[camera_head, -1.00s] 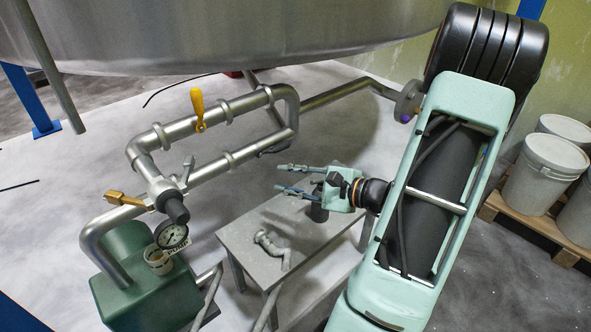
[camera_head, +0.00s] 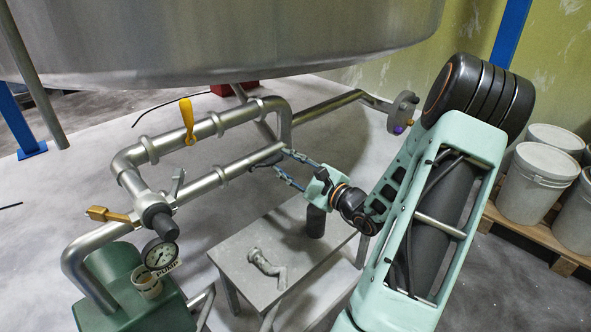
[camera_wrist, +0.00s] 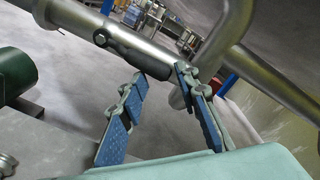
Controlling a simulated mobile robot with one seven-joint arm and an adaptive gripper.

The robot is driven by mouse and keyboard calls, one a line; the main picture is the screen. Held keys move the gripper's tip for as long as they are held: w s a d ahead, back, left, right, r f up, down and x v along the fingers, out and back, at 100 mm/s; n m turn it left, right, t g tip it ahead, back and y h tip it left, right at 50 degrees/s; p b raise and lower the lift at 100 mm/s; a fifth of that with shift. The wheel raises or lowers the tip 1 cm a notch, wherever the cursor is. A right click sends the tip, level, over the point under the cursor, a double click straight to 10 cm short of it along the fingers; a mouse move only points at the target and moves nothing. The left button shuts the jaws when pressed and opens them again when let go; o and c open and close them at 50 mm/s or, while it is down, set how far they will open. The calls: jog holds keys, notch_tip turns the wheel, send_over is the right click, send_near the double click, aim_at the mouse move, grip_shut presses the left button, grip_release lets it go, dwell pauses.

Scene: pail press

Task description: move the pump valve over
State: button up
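The PUMP label (camera_head: 167,269) is below a round gauge (camera_head: 160,255) on the pipework. A brass lever (camera_head: 111,215) and a grey lever (camera_head: 177,183) are near it. A yellow lever (camera_head: 187,121) stands upright on the upper pipe. A dark lever (camera_head: 266,158) lies along the lower pipe; it also shows in the wrist view (camera_wrist: 135,52). I cannot tell from the label alone which lever is the pump valve. My gripper (camera_head: 280,161) is open and empty at the dark lever's right end. In the wrist view its fingertips (camera_wrist: 158,80) appear either side of that end; contact is unclear.
A grey table (camera_head: 235,255) with a metal fitting (camera_head: 265,263) and a dark cylinder (camera_head: 316,220) stands below my gripper. The green pump body (camera_head: 130,300) is at lower left. A large tank (camera_head: 230,40) hangs above. White pails (camera_head: 535,185) stand on a pallet at right.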

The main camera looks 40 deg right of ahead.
jog(key=shift+w+a+r, duration=0.1)
jog(key=shift+w+r, duration=0.1)
jog(key=shift+w, duration=0.25)
jog(key=shift+c, duration=0.4)
jog(key=shift+r, duration=0.1)
jog(key=c, duration=0.4)
jog(key=shift+a+f+b, duration=0.25)
jog(key=shift+f+b, duration=0.75)
jog(key=shift+f, duration=0.25)
jog(key=shift+c, duration=0.5)
jog(key=shift+a, duration=0.1)
jog(key=shift+a+f, duration=0.1)
jog(key=shift+f, duration=0.05)
jog(key=shift+s+a+f+b, duration=0.1)
jog(key=shift+a+f+b, duration=0.15)
jog(key=shift+f+b, duration=0.25)
jog(key=shift+s+a+f+b, duration=0.1)
jog(key=shift+a+f+b, duration=0.1)
jog(key=shift+f+b, duration=0.25)
jog(key=shift+c, duration=0.4)
jog(key=shift+f, duration=0.1)
